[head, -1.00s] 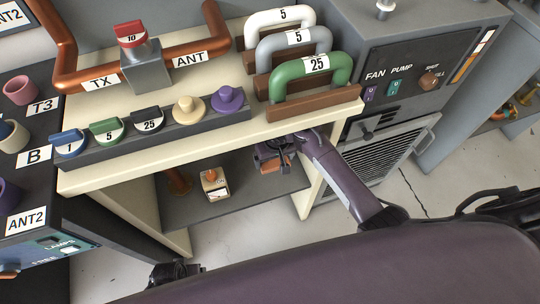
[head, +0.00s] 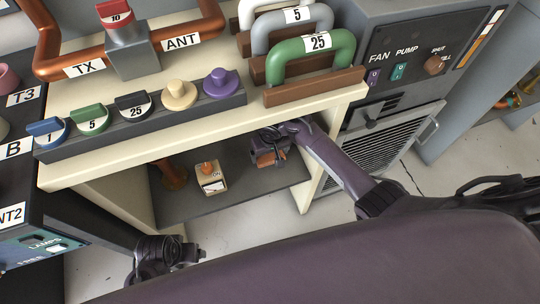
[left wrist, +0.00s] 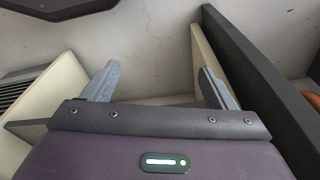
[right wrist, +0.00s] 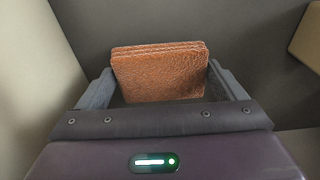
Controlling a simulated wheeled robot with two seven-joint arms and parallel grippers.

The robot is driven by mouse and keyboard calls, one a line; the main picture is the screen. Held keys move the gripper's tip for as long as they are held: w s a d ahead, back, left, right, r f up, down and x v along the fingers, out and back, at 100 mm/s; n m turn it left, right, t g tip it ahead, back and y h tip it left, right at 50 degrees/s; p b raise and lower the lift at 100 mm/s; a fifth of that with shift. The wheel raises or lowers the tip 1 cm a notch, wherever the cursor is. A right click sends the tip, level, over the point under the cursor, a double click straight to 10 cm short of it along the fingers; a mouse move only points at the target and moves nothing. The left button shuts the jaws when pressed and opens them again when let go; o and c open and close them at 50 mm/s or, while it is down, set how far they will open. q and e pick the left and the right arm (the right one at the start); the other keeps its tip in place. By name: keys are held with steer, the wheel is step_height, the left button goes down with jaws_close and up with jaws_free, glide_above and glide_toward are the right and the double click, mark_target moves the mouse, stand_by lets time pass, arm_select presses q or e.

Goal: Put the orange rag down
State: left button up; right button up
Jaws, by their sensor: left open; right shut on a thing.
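The orange rag (right wrist: 160,74) is a folded, layered square of orange-brown cloth. In the right wrist view it stands between the two fingers of my right gripper (right wrist: 160,88), which is shut on it. In the head view the rag (head: 267,158) shows as a small orange patch at my right gripper (head: 272,148), over the lower grey shelf (head: 240,196) under the cream bench. I cannot tell if the rag touches the shelf. My left gripper (left wrist: 158,86) is open and empty, with its fingers wide apart in the left wrist view.
The cream bench top (head: 205,122) overhangs the shelf. A grey cabinet with a vent (head: 385,150) stands right.

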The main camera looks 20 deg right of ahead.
arm_select(q)
steer(key=shift+d+r, duration=0.15)
steer(key=shift+r, duration=0.95)
arm_select(e)
steer(key=shift+f, duration=0.7)
steer(key=shift+f, duration=0.15)
arm_select(q)
steer(key=shift+r, duration=0.2)
arm_select(e)
steer(key=o, duration=0.8)
steer(key=shift+c, duration=0.2)
